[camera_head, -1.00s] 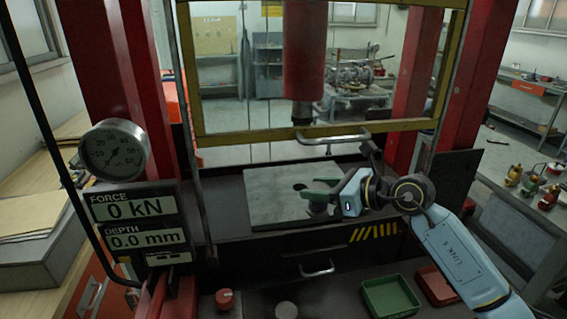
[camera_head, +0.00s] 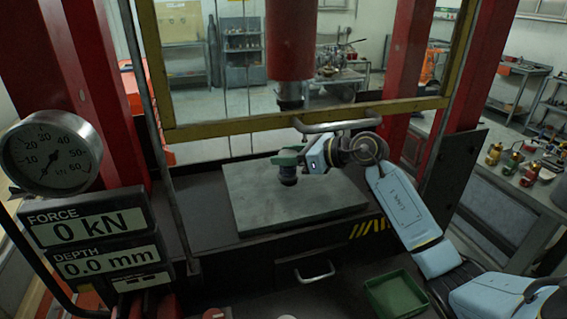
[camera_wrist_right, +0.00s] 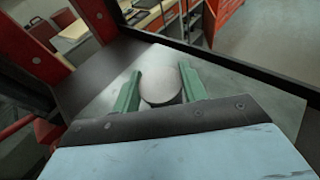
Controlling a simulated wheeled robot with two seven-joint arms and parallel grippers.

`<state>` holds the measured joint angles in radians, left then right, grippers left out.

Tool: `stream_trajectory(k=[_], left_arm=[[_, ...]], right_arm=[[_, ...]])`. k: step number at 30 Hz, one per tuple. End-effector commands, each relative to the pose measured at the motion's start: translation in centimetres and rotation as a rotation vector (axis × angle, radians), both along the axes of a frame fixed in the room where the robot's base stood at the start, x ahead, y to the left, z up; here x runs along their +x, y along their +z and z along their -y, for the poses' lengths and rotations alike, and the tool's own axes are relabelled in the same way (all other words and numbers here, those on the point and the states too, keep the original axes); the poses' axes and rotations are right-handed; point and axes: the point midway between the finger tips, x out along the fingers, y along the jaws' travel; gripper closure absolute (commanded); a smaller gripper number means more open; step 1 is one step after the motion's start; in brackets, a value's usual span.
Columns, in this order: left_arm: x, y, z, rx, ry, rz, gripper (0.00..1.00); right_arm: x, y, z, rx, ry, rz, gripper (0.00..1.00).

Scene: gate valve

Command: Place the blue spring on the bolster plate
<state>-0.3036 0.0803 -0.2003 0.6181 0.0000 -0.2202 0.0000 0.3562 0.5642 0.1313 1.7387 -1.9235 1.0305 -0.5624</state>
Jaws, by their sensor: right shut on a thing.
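The blue spring (camera_head: 288,179) is a short, dark bluish cylinder held upright under the green fingers of my right gripper (camera_head: 289,160). In the right wrist view, the round pale grey end of the held piece (camera_wrist_right: 160,84) sits between the two green fingers (camera_wrist_right: 160,90). The bolster plate (camera_head: 262,215) is a flat grey slab on the dark press bed. The gripper and spring are over its middle to rear part. I cannot tell whether the spring's lower end touches the plate. My left gripper is not in view.
The red press ram (camera_head: 290,45) hangs behind and above the gripper. A green tray (camera_head: 394,294) is in front. The plate's surface around the spring is clear.

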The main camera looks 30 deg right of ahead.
Motion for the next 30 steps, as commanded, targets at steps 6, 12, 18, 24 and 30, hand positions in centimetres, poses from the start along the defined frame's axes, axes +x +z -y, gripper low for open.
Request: stream_trajectory(k=[6, 12, 18, 24, 30], left_arm=[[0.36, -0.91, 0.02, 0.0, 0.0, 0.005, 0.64], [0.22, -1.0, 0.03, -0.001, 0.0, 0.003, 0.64], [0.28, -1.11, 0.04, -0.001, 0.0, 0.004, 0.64], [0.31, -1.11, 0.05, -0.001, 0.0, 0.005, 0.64], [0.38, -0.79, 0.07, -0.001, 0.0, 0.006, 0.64]], right_arm=[[-0.05, -1.02, 0.17, 0.0, -0.003, 0.007, 0.95], [-0.05, -1.11, 0.17, -0.002, -0.003, 0.007, 0.95], [-0.06, -1.41, 0.15, -0.001, -0.002, 0.003, 0.42], [-0.06, -1.41, 0.15, -0.001, -0.002, 0.003, 0.36], [-0.06, -1.04, 0.13, -0.001, -0.002, 0.004, 0.36]])
